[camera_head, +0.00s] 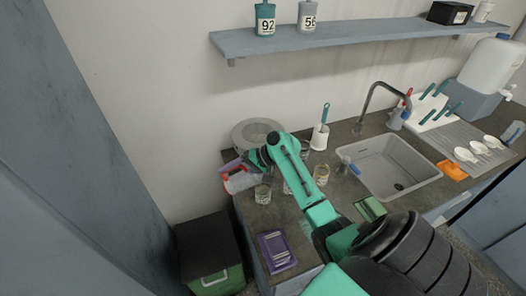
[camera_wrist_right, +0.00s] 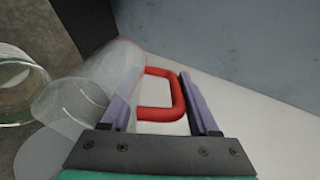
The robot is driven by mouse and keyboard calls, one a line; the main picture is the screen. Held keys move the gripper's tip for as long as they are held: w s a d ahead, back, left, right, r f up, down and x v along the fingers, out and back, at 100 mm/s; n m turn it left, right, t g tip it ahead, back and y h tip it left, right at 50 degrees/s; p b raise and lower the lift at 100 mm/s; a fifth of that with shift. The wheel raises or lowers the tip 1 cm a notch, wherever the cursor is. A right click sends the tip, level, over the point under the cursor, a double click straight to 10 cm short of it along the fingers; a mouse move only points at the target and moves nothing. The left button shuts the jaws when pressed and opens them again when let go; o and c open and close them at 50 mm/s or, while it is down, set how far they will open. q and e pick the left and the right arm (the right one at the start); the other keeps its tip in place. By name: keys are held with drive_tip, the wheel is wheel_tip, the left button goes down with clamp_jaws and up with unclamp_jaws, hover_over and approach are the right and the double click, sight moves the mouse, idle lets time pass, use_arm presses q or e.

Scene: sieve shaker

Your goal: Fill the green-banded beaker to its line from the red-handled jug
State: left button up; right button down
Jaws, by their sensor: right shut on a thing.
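My right gripper (camera_head: 257,158) reaches in over the far left end of the counter. In the right wrist view its two purple fingers (camera_wrist_right: 160,105) are shut around the red handle (camera_wrist_right: 178,95) of a clear jug. The jug (camera_wrist_right: 105,80) lies slantwise to the left of the fingers, its mouth at the lower left. The jug (camera_head: 240,182) also shows in the head view, partly behind my gripper. A clear glass vessel (camera_wrist_right: 15,90) with a greenish rim is left of the jug's mouth. Several labelled beakers stand near my forearm, one beaker (camera_head: 262,194) closest to the jug. I cannot tell which has the green band. My left gripper is out of view.
A grey round device (camera_head: 250,130) stands behind the jug. A purple tray (camera_head: 276,252) lies at the counter's front left. The sink (camera_head: 390,168) and tap (camera_head: 375,92) are to the right. A wall shelf (camera_head: 340,36) runs above.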

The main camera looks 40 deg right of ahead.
drive_tip(key=shift+s+d+r+t+y+b, duration=0.15)
drive_tip(key=shift+r+t+y+b, duration=0.15)
drive_tip(key=shift+b, duration=0.25)
drive_tip(key=shift+s+d+r+t+y+b, duration=0.1)
drive_tip(key=shift+d+r+t+y+b, duration=0.15)
drive_tip(key=shift+r+b, duration=0.2)
idle(1.8)
drive_tip(key=shift+s+d+f+t+y+b, duration=0.1)
drive_tip(key=shift+s+d+t+y+b, duration=0.2)
drive_tip(key=shift+b, duration=0.65)
drive_tip(key=shift+s+t+y+b, duration=0.1)
drive_tip(key=shift+t+y+b, duration=0.25)
drive_tip(key=shift+b, duration=0.6)
idle(2.4)
